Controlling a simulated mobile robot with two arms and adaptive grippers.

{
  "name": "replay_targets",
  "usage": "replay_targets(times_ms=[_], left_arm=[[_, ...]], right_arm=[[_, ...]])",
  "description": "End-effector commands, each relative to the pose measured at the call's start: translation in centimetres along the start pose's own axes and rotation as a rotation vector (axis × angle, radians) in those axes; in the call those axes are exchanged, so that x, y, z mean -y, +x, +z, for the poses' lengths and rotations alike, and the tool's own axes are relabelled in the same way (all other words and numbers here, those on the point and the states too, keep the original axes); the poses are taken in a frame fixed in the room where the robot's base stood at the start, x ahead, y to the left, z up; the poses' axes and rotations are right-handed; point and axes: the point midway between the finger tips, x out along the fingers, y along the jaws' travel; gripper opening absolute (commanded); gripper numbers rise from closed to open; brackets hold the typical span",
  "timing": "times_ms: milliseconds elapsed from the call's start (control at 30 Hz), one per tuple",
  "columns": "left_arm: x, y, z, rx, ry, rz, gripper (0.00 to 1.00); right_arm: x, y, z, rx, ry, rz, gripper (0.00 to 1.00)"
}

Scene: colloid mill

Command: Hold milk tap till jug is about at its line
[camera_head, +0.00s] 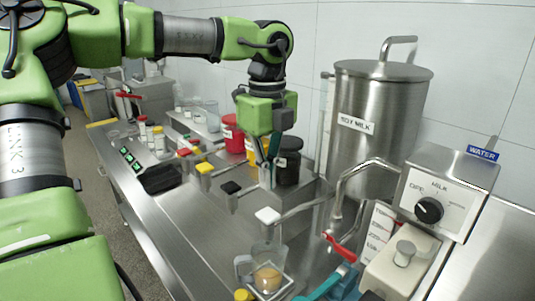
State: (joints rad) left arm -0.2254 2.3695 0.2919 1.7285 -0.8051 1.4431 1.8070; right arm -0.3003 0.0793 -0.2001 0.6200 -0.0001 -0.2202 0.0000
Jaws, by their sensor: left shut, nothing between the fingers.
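A tap with a white square top (268,215) stands at the lower middle, on a steel pipe that comes in from the right. A clear jug (266,258) with a handle stands under it, with tan liquid in its lower part. I cannot make out a line on the jug. My left gripper (267,174) points down, shut and empty, behind and above the white-topped tap and apart from it. My right gripper is not in view.
Taps with black (230,187), yellow (204,168) and red tops stand farther back. A steel soy milk tank (375,125) and a dial box (440,195) stand at right. Red (338,248) and teal handles lie near front. Jars crowd behind my gripper.

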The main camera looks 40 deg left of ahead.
Motion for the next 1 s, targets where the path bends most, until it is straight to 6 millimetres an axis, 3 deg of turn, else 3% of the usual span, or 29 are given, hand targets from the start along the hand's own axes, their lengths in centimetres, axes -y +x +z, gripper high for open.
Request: replay_targets(times_ms=[200,400,833,1000], left_arm=[[-0.1,3.9,-0.1,-0.003,0.001,0.003,0.0],[0.0,6.0,0.0,-0.001,0.0,0.001,0.0],[0.1,6.5,0.0,0.0,0.0,-0.001,0.0],[0.0,7.3,0.0,0.002,0.0,-0.001,0.0]], right_arm=[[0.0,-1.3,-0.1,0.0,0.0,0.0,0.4],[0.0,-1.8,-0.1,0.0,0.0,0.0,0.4],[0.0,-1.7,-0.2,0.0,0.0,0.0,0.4],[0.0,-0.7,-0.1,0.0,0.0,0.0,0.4]])
